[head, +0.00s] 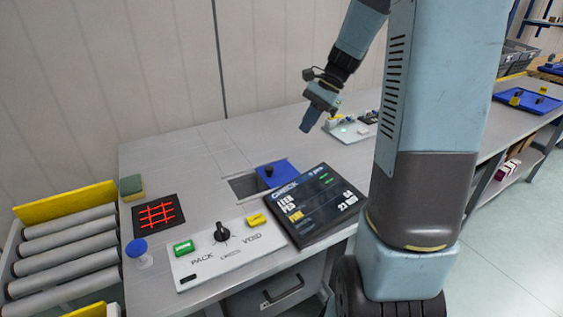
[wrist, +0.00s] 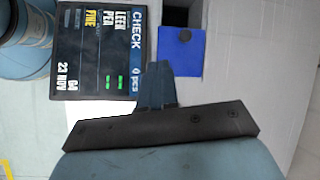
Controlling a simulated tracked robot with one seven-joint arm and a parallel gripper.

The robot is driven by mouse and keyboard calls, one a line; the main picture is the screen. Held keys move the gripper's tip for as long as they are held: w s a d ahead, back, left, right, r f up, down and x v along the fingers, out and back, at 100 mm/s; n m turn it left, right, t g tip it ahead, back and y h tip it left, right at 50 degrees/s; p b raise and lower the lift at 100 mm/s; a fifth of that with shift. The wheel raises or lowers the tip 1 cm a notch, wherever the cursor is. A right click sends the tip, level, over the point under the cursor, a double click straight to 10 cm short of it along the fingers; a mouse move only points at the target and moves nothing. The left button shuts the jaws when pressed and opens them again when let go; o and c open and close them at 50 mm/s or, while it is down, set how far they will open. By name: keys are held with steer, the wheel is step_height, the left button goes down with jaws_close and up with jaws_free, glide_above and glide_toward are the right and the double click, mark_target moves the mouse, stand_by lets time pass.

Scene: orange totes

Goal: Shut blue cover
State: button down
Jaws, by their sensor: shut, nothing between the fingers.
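The blue cover (head: 279,172) lies at the rectangular opening (head: 243,186) in the grey worktop, with a dark round knob on it. It covers the right part of the opening, and the left part is uncovered and dark. In the wrist view the blue cover (wrist: 181,52) is above and right of my fingers, with the dark opening (wrist: 181,14) beyond it. My gripper (head: 306,128) is in the air above the table, up and right of the cover, pointing down. Its fingers (wrist: 155,70) are shut and empty, apart from the cover.
A black CHECK screen (head: 318,203) stands close in front of the cover. A white PACK/VOID panel (head: 228,250), a red-lit grid pad (head: 158,214), a blue-topped button (head: 137,249) and a sponge (head: 131,187) are to the left. The worktop behind the opening is clear.

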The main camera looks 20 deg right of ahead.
steer(key=w+d+f+m+y, duration=0.3)
steer(key=w+d+f+m, duration=0.25)
steer(key=f, duration=0.25)
glide_toward(282, 173)
steer(key=shift+n, duration=0.35)
steer(key=x, duration=0.4)
steer(key=shift+a+r, duration=0.15)
steer(key=shift+a, duration=2)
